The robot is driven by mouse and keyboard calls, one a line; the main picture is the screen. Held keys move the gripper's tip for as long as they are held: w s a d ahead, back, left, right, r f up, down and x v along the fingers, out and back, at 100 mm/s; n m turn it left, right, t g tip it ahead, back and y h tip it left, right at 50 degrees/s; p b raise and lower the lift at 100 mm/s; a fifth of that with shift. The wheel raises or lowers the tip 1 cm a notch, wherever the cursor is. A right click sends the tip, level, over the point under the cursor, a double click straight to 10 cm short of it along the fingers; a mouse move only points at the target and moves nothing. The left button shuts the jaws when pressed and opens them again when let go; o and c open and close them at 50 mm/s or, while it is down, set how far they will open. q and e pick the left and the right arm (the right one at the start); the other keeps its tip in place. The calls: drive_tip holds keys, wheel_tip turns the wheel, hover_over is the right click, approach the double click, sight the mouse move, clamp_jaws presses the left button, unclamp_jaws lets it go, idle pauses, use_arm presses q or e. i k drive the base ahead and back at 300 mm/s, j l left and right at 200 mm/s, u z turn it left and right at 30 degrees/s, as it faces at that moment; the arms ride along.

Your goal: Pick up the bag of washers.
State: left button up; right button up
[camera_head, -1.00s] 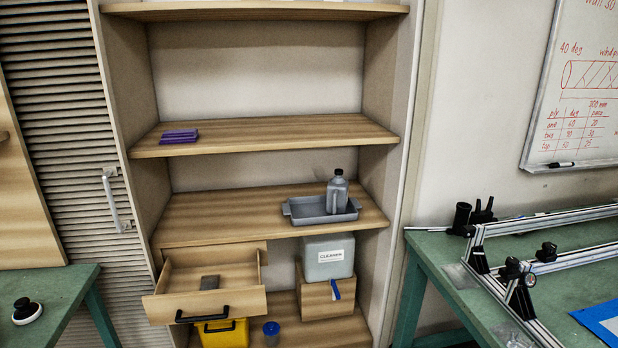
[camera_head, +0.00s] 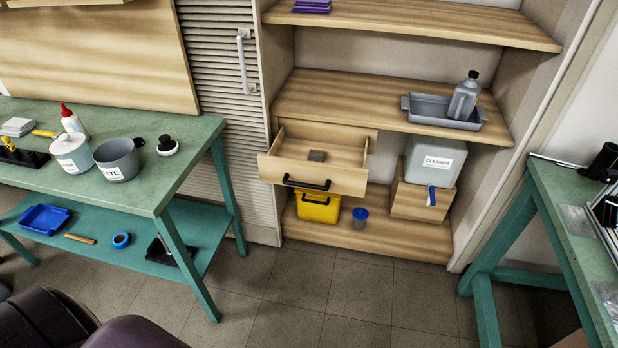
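I cannot make out a bag of washers for certain in the head view. Neither of my grippers is in view.
A grey tray (camera_head: 408,112) with a grey bottle (camera_head: 464,97) stands on the shelf above the drawer. Below are a yellow bin (camera_head: 318,206), a blue-lidded jar (camera_head: 360,218) and a cleaner container (camera_head: 434,162). Green benches stand left (camera_head: 120,199) and right (camera_head: 570,190). The floor (camera_head: 350,290) between is clear.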

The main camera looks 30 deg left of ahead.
sight(315, 156)
drive_tip(key=i+j+u, duration=0.45)
drive_tip(key=i+u, duration=0.25)
drive_tip(key=i, duration=0.25)
